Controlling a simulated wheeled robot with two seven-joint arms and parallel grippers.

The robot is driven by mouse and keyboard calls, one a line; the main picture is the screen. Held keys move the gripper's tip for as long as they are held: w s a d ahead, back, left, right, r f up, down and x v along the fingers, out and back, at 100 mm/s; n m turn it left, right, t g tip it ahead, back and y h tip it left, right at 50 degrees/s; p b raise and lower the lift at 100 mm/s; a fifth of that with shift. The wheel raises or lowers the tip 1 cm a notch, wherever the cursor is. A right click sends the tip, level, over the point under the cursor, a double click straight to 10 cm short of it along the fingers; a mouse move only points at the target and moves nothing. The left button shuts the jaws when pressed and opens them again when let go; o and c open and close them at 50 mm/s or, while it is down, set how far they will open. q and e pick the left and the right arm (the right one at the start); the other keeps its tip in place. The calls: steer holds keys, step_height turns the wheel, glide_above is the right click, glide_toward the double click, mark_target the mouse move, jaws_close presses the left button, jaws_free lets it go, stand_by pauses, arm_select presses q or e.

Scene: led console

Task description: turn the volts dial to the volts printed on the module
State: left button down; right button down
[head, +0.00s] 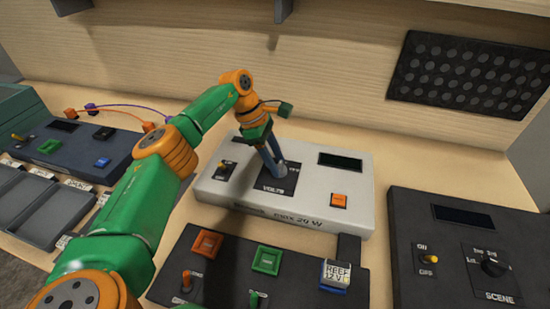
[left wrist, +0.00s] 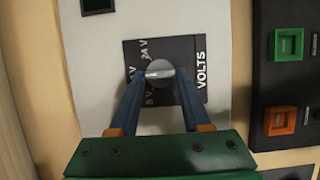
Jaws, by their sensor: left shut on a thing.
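The white supply box (head: 320,205) carries the volts dial, a round grey knob (left wrist: 160,72) on a dark square plate (left wrist: 187,50) marked VOLTS. My left gripper (head: 279,170) reaches down onto the dial, and its blue fingers are shut on the knob in the left wrist view (left wrist: 158,80). The knob's white mark points left in that view, toward a label partly hidden by a finger; 24 V and 5 V labels show beside it. The module (head: 336,275), a small block with a blue and white label that seems to read REEF 12 V, sits on the dark front panel. My right gripper is not in view.
The white box also has a toggle switch (head: 226,169), an orange button (head: 339,200) and a dark display (head: 340,160). A dark scene console (head: 460,270) stands at right, and grey trays (head: 50,200) lie at left.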

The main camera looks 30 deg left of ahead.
mark_target(266, 170)
arm_select(q)
steer(key=shift+c, duration=1.8)
jaws_free()
steer(key=v, duration=0.7)
steer(key=shift+f, duration=0.1)
